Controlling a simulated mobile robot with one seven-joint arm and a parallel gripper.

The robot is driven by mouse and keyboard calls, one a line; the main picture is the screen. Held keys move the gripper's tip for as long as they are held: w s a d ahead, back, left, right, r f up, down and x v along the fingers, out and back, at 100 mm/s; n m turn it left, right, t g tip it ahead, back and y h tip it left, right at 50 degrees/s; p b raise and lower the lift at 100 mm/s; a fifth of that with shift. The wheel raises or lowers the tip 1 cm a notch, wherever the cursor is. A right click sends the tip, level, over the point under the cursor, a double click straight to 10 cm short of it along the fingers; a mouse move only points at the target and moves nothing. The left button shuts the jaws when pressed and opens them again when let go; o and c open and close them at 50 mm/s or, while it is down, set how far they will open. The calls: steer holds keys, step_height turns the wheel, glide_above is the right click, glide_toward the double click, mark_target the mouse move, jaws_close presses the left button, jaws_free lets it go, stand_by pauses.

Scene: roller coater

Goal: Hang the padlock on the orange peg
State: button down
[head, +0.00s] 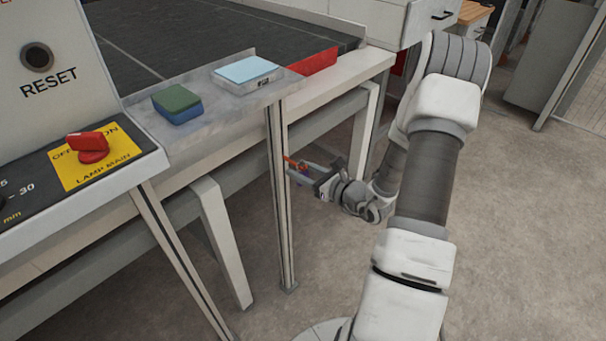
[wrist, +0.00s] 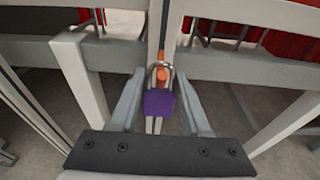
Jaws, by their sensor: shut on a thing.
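The padlock (wrist: 158,103) has a purple body and a metal shackle pointing up. In the wrist view it sits between the two grey fingers of my gripper (wrist: 158,98), which is shut on its body. The orange peg (wrist: 162,59) is on a pale upright post and shows behind and within the shackle loop. I cannot tell whether the peg tip passes through the loop or stays behind it. In the head view my gripper (head: 308,173) is beside the post below the table edge; the peg (head: 291,161) shows there as a small orange-red bit, and the padlock is mostly hidden.
The post (head: 279,200) stands at the machine's corner. A grey ledge (head: 215,115) above carries a green-and-blue block (head: 177,103) and a light blue-topped box (head: 245,72). Table legs (head: 222,245) stand at the left. The floor (head: 520,230) at right is open.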

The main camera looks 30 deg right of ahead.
steer(key=shift+w+a+f+t+y+b, duration=0.2)
steer(key=shift+w+t+b, duration=0.3)
steer(key=shift+b, duration=0.55)
steer(key=shift+w+a+f+t+y+b, duration=0.1)
steer(key=shift+w+a+f+t+b, duration=0.3)
steer(key=shift+b, duration=0.6)
steer(key=shift+w+d+r, duration=0.2)
steer(key=shift+w, duration=0.05)
steer(key=shift+c, duration=1.4)
jaws_free()
steer(key=p+v, duration=0.2)
steer(key=v, duration=2.4)
steer(key=shift+s+f, duration=0.15)
steer(key=shift+f, duration=0.05)
